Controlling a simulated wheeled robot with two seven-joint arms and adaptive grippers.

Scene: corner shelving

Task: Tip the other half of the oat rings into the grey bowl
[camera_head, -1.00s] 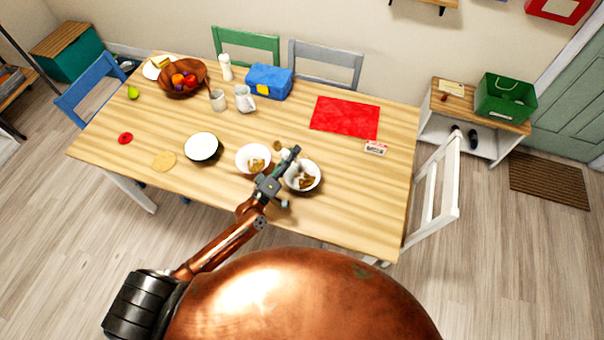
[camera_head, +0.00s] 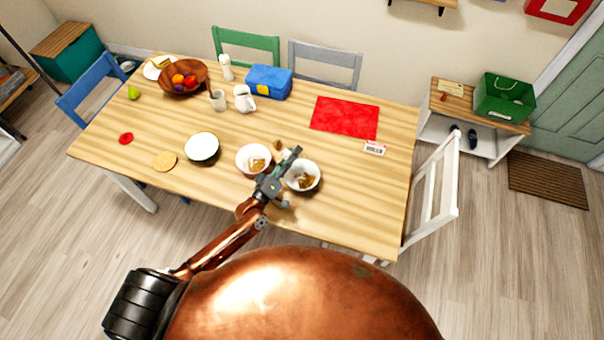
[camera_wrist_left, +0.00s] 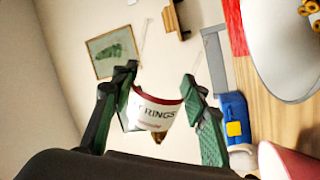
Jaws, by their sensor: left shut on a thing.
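My left gripper (camera_head: 285,172) is over the table between two white-looking bowls, and partly covers the right one. In the left wrist view its fingers (camera_wrist_left: 158,95) are shut on a white container with a red band (camera_wrist_left: 153,112) marked "RINGS". The container looks tipped over relative to the room; in the head view it is hard to make out. The right bowl (camera_head: 316,170), seemingly the grey bowl, has brown pieces inside; oat rings (camera_wrist_left: 315,14) show in it in the wrist view. The left bowl (camera_head: 241,157) also holds brown contents. My right gripper is out of view.
Behind are a white jug (camera_head: 243,99), a mug (camera_head: 218,101), a blue lunch box (camera_head: 269,82) and a fruit bowl (camera_head: 170,84). A red mat (camera_head: 344,118) lies at the back right. The right front tabletop is clear.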

